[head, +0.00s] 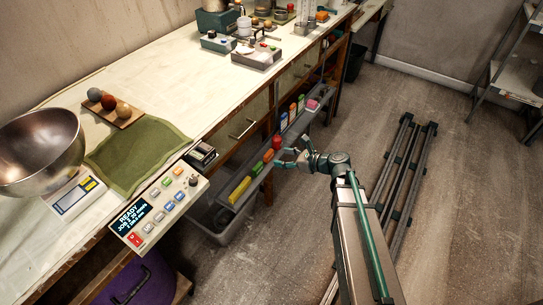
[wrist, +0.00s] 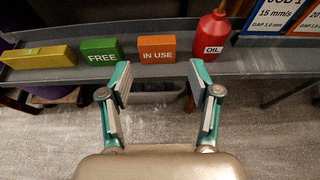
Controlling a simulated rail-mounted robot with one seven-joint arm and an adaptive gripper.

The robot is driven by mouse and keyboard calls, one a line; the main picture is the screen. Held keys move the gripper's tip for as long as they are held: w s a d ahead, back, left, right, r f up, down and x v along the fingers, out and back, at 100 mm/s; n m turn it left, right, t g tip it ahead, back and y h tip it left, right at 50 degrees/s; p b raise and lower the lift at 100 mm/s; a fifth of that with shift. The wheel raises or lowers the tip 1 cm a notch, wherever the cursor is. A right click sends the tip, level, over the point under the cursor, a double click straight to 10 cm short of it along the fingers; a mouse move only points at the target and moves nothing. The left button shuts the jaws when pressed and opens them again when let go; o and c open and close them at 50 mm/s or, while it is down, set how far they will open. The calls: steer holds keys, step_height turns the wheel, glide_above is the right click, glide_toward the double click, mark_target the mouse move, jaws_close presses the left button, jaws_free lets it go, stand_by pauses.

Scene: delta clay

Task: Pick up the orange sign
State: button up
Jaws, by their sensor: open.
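The orange sign (wrist: 157,49) reads "IN USE" and stands on a grey shelf (wrist: 255,62) in the wrist view. In the head view the orange sign (head: 268,155) shows small on the same narrow shelf under the bench. My gripper (wrist: 160,82) is open and empty, its two fingers apart with the orange sign beyond and between them. There is a gap between the fingertips and the sign. In the head view my gripper (head: 285,153) is at the shelf's front side, close to the signs.
A green "FREE" sign (wrist: 101,51) stands left of the orange one, and a yellow block (wrist: 40,57) farther left. A red oil bottle (wrist: 212,35) stands to the right, near my right finger. Blue and orange cards (wrist: 276,18) are farther right. The bench (head: 150,100) is above the shelf.

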mark_target(271, 156)
steer(key=x, duration=0.7)
steer(key=shift+a, duration=0.2)
steer(key=c, duration=0.7)
